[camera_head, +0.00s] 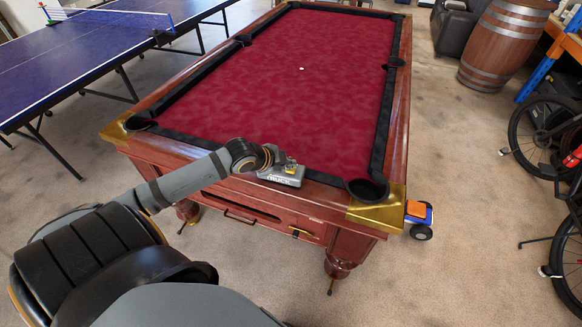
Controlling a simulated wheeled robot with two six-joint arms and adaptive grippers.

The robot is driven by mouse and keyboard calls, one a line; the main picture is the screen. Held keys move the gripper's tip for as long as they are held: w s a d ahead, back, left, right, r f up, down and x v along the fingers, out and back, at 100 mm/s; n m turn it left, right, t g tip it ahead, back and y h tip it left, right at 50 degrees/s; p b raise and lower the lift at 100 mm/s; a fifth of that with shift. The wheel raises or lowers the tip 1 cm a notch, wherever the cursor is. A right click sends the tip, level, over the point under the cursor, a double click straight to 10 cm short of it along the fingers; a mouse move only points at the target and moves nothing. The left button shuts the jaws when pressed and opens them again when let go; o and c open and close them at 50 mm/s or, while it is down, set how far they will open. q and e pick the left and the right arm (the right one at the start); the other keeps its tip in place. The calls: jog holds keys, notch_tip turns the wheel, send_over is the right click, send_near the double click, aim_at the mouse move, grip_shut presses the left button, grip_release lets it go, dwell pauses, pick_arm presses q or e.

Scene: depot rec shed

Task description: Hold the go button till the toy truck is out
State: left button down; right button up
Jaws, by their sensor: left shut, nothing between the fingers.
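A small grey control box (289,179) with lettering on its front sits on the near rim of the pool table. A small yellow part shows on its top; the go button itself is mostly hidden by my gripper. My left gripper (284,160) is shut and empty, its fingertips at the top of the box; I cannot tell whether they press the button. The toy truck (420,214), blue and white with an orange top and dark wheels, is on the floor just right of the table's near right corner. Its left part is hidden behind the table. My right gripper is out of view.
The pool table (290,75) with red cloth fills the middle, with one white ball (302,69) on it. A blue ping-pong table (80,50) stands at left. A barrel (503,45) and bicycles (545,135) are at right. Carpet beyond the truck is clear.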

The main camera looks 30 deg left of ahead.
pick_arm(q)
jog(key=shift+r+p, duration=0.55)
jog(key=shift+r, duration=0.2)
notch_tip(320, 180, up, 5)
jog(key=p, duration=0.5)
jog(key=shift+r, duration=0.1)
dwell(0.6)
